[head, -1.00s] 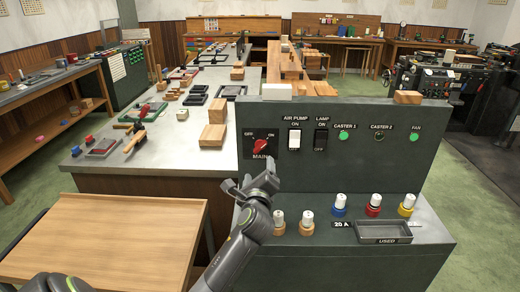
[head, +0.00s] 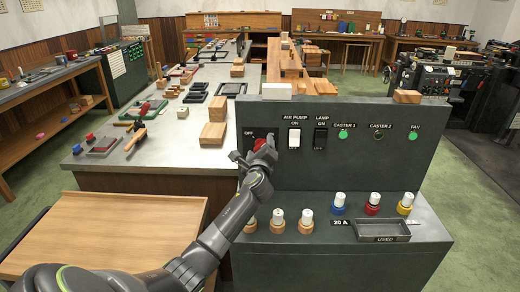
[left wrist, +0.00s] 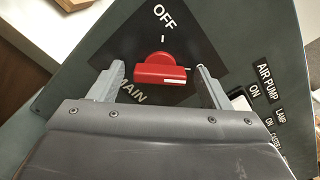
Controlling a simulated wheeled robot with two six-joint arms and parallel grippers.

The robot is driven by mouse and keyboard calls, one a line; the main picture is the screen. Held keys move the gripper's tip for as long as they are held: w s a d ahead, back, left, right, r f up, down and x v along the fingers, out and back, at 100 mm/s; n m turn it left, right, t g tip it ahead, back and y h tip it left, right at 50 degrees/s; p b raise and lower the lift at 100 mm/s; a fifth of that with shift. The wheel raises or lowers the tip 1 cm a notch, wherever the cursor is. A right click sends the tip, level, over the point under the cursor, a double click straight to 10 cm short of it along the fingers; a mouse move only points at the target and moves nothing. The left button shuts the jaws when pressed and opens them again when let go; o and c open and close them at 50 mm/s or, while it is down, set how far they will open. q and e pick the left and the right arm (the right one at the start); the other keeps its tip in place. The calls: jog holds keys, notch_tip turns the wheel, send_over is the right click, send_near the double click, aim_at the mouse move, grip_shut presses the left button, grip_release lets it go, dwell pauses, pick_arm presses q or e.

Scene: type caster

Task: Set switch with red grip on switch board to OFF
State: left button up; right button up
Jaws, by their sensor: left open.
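The switch with the red grip (head: 259,144) is on the MAIN plate at the left end of the switch board (head: 350,172). In the left wrist view the red grip (left wrist: 160,68) has its white mark at its right end, turned away from the OFF label (left wrist: 165,15). The ON label is hidden there, apparently behind a finger. My left gripper (head: 254,153) is at the plate. In the left wrist view its open fingers (left wrist: 157,74) stand on either side of the red grip, with gaps. My right gripper is not in view.
Fuses with coloured bases and a grey tray (head: 383,230) are on the ledge below. A wooden table (head: 95,232) stands at the left.

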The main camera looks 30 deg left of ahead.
pick_arm(q)
jog(key=shift+c, duration=0.4)
jog(key=c, duration=0.9)
jog(key=shift+n, duration=0.3)
jog(key=shift+n+b, duration=4.8)
jog(key=shift+n, duration=3.8)
